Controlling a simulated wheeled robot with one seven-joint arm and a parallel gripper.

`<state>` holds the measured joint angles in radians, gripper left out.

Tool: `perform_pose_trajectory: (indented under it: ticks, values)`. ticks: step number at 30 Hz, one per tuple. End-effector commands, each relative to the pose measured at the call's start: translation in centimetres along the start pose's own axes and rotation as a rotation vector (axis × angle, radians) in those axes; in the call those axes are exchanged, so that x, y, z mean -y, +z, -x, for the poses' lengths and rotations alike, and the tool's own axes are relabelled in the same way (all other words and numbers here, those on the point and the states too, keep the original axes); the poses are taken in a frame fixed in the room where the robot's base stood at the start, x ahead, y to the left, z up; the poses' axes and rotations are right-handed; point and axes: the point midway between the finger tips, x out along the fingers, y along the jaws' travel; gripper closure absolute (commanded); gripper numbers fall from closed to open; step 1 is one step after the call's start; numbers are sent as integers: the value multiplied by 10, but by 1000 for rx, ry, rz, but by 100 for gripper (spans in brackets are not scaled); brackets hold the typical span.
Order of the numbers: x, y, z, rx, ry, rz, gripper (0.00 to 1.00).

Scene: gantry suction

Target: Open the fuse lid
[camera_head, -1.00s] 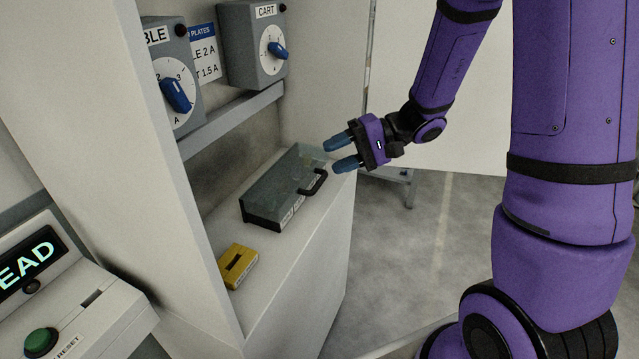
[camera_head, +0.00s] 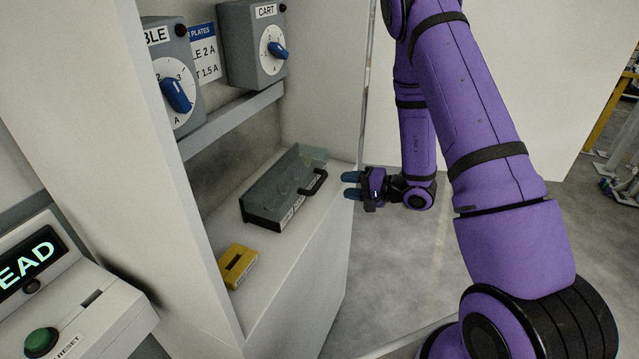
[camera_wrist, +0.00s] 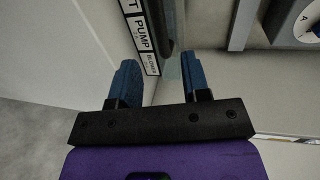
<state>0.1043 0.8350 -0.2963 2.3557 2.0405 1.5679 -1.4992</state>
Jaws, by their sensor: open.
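The fuse lid (camera_head: 283,180) is a clear, greyish cover on a dark box on the cabinet shelf, and it lies shut. Its black handle (camera_head: 314,182) is on the front side. My gripper (camera_head: 350,185) is open and empty, to the right of the handle and apart from it in the head view. In the wrist view, my gripper's blue fingers (camera_wrist: 158,82) are spread, with the handle (camera_wrist: 163,28) ahead between them, along with labels reading PUMP (camera_wrist: 144,35). The box's inside is hard to make out.
A yellow block (camera_head: 237,264) sits on the shelf (camera_head: 275,262) in front of the box. Two grey dial boxes (camera_head: 252,45) with blue knobs hang above. A console (camera_head: 75,320) with a green button stands at lower left.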

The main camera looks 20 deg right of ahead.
Motion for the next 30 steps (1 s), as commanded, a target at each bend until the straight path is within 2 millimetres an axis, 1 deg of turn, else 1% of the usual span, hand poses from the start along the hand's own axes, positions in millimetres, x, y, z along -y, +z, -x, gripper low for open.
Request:
perform_pose_trajectory:
  ticks: [1, 9, 15, 21, 29, 30]
  values:
    - [0, 1, -9, 4, 0, 0, 57]
    - [0, 1, -57, 5, -1, 1, 57]
    - [0, 1, -82, 4, 1, -1, 57]
    - [0, 1, -92, 2, -1, -1, 57]
    - [0, 1, -92, 2, 0, -2, 57]
    - [0, 1, -92, 2, 0, -2, 66]
